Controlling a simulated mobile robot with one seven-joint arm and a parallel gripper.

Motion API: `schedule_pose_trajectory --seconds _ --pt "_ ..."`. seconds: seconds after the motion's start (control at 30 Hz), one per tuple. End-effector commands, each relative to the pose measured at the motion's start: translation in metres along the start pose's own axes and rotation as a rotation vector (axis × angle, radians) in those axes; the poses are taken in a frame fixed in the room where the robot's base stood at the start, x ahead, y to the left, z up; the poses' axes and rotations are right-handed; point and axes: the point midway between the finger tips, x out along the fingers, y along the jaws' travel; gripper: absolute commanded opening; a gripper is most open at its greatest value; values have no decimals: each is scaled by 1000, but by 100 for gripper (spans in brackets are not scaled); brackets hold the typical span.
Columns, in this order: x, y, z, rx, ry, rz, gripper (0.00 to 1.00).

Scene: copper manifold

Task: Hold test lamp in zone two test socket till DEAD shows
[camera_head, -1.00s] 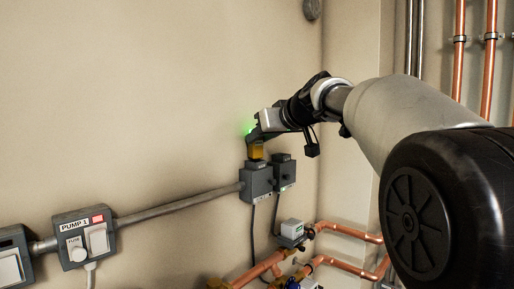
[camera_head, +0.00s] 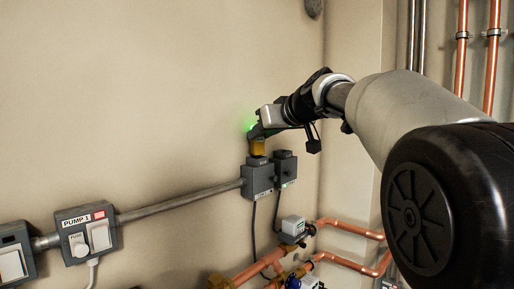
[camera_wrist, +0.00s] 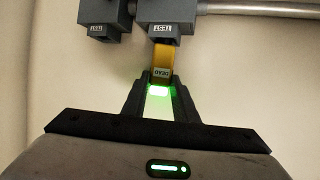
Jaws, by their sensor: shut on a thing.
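The yellow test lamp (camera_head: 257,147) is between my gripper (camera_head: 254,136) and the top of a grey wall box (camera_head: 258,180). In the wrist view, the lamp (camera_wrist: 162,56) has its far end at a grey socket (camera_wrist: 158,32) marked TEST. A small label on the lamp reads DEAD, and green light glows at its near end. My gripper (camera_wrist: 158,88) is shut on the lamp. How deep the lamp sits in the socket is hidden. Which zone the box serves is too small to read.
A second grey box (camera_head: 285,168) stands right of the first, with cables below. A conduit (camera_head: 180,203) runs left to the PUMP 1 switch box (camera_head: 86,232). Copper pipes (camera_head: 345,230) and a valve actuator (camera_head: 293,226) lie below. The wall above is clear.

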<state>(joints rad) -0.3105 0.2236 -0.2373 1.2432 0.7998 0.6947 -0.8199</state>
Motion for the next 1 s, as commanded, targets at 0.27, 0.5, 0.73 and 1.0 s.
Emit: schedule_pose_trajectory --seconds 0.27,0.5,0.73,1.0 --pt "-1 0 -2 0 1 0 1" --pt "-5 0 -13 -1 1 0 1" --pt "-10 0 -24 -1 1 0 1" --pt "-15 0 -36 0 2 1 1"
